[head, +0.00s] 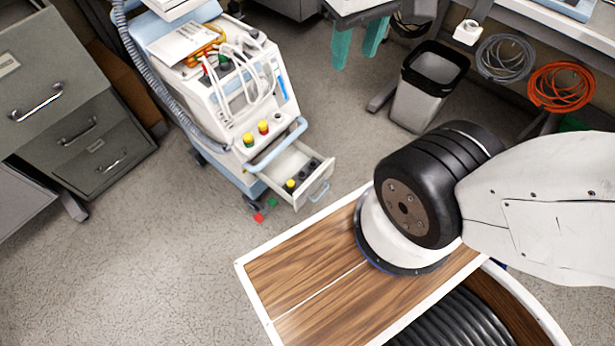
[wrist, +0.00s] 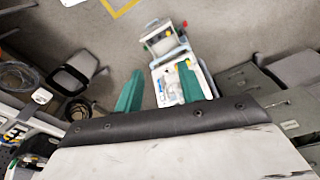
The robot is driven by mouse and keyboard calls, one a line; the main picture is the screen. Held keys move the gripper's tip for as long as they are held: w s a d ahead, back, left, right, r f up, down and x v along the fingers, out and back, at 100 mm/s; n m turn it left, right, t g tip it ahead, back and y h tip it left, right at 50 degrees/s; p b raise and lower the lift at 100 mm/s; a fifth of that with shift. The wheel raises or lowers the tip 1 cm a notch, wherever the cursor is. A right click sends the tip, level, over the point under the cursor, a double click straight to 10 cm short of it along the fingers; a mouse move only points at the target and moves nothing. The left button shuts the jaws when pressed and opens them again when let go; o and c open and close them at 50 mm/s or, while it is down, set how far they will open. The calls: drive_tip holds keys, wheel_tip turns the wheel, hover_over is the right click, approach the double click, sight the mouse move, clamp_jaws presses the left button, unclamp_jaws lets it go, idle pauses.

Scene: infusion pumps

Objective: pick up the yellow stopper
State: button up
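A small yellow stopper (head: 290,184) is at the left of the open drawer (head: 313,176) of the white pump cart (head: 232,100), beside several dark round pieces.
A red piece (head: 258,217) and a green piece (head: 272,203) lie on the floor by the drawer. A bin (head: 420,105) stands right of the cart, grey cabinets (head: 60,110) to the left. A grey hose runs down the cart's left side. Open floor lies in front.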

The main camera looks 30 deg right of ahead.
drive_tip(key=w+f, duration=0.4)
drive_tip(key=w, duration=0.3)
drive_tip(key=w+f, duration=0.4)
drive_tip(key=w, duration=0.4)
hover_over(291, 183)
drive_tip(key=w+d, duration=0.1)
drive_tip(key=w, duration=0.4)
wheel_tip(291, 183, down, 17)
drive_tip(key=shift+n+g, duration=0.3)
drive_tip(key=shift+g, duration=0.3)
drive_tip(key=s+f, duration=0.1)
drive_tip(key=f, duration=1.3)
drive_tip(key=s+f, duration=0.2)
drive_tip(key=f, duration=1.3)
drive_tip(key=s+a+f, duration=0.1)
drive_tip(key=f, duration=1.4)
drive_tip(key=shift+s+f, duration=0.2)
drive_tip(key=shift+s, duration=0.2)
drive_tip(key=shift+f, duration=0.4)
clamp_jaws()
